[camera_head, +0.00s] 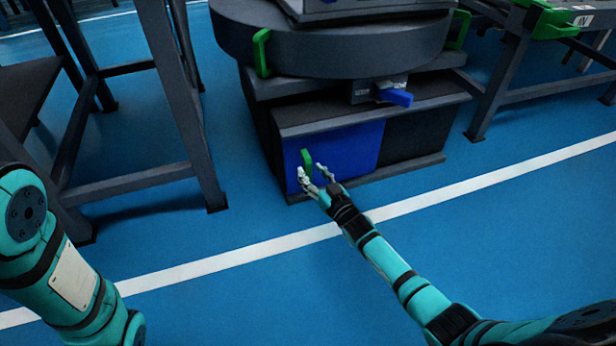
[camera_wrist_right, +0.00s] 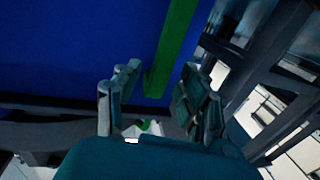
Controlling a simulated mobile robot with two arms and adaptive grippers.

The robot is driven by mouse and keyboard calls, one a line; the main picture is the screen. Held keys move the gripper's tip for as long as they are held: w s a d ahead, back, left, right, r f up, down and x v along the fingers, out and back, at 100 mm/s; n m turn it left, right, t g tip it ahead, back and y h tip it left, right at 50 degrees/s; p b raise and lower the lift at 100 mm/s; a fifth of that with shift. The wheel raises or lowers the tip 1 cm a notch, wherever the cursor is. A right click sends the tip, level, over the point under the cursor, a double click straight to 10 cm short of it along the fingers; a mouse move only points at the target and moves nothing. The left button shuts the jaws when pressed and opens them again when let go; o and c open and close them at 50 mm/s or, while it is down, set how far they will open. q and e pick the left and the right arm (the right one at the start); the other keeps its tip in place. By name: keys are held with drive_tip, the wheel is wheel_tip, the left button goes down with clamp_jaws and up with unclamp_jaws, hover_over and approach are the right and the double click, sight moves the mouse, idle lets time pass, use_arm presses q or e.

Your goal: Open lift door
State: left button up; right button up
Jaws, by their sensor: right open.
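The lift door (camera_head: 350,148) is a blue panel low on the front of the dark grey lift base. A green vertical handle (camera_head: 306,160) stands near its left edge. My right gripper (camera_head: 311,171) is open right in front of the handle. In the right wrist view the blue door (camera_wrist_right: 80,45) fills the left side, and the green handle (camera_wrist_right: 170,50) runs down towards the gap between the open fingers (camera_wrist_right: 150,95). I cannot tell whether the fingers touch the handle. The door looks closed. My left arm shows at the lower left, but its gripper is out of view.
A dark metal frame (camera_head: 185,100) stands close on the left, another (camera_head: 500,70) on the right. The blue floor (camera_head: 270,285) in front is clear.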

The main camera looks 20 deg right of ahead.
drive_tip(key=shift+b+x, duration=0.5)
drive_tip(key=shift+x, duration=0.8)
clamp_jaws()
